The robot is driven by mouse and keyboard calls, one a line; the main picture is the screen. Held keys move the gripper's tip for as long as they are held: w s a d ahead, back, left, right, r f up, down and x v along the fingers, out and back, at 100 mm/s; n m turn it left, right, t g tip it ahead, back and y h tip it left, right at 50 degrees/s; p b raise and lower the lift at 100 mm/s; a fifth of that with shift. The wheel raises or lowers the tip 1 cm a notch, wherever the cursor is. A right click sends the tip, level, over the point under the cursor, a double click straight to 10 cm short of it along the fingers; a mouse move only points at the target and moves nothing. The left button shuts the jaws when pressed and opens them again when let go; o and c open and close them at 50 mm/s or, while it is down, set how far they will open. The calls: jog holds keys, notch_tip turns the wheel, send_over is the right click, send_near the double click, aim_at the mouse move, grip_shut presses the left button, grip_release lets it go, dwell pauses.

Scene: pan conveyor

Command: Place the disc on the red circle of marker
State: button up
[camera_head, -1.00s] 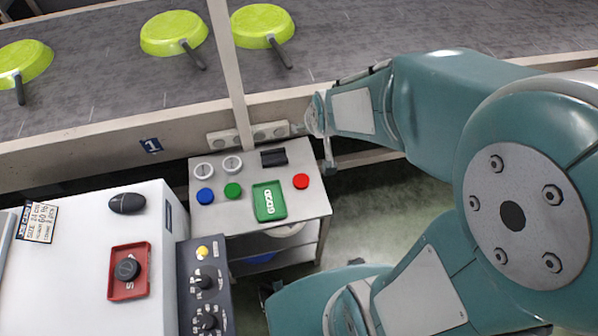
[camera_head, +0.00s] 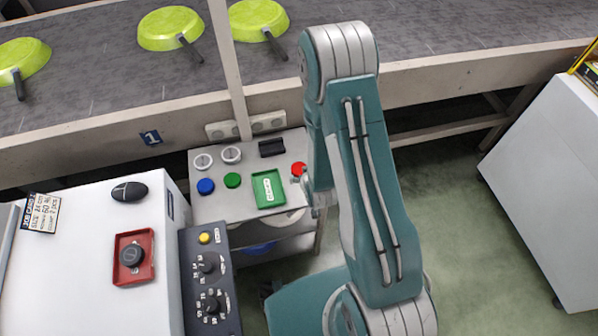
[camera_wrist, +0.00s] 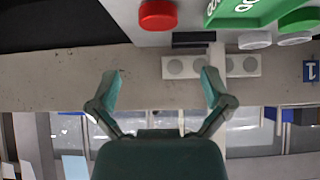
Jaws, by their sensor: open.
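My gripper (camera_wrist: 162,78) is open in the wrist view, with its two fingers spread and nothing between them. In the head view my arm stands just right of the small control cart, and its end is mostly hidden behind the arm link. A round red button-like piece (camera_head: 299,169) is on the cart top, close to my arm; it also shows at the top of the wrist view (camera_wrist: 158,15), apart from the fingers. I cannot make out a separate disc or a marker with a red circle.
The cart top (camera_head: 215,213) carries a green tray (camera_head: 258,192), blue and green buttons, and white dials. A white console (camera_head: 75,270) stands left. Behind is a conveyor (camera_head: 350,30) with lime-green pans (camera_head: 170,28). A white cabinet (camera_head: 550,190) stands right; floor between is clear.

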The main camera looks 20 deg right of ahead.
aim_at(299, 168)
jog(key=x, duration=1.1)
jog(key=shift+d, duration=0.1)
jog(key=shift+s, duration=0.1)
jog(key=c, duration=1.1)
jog(key=shift+r, duration=0.1)
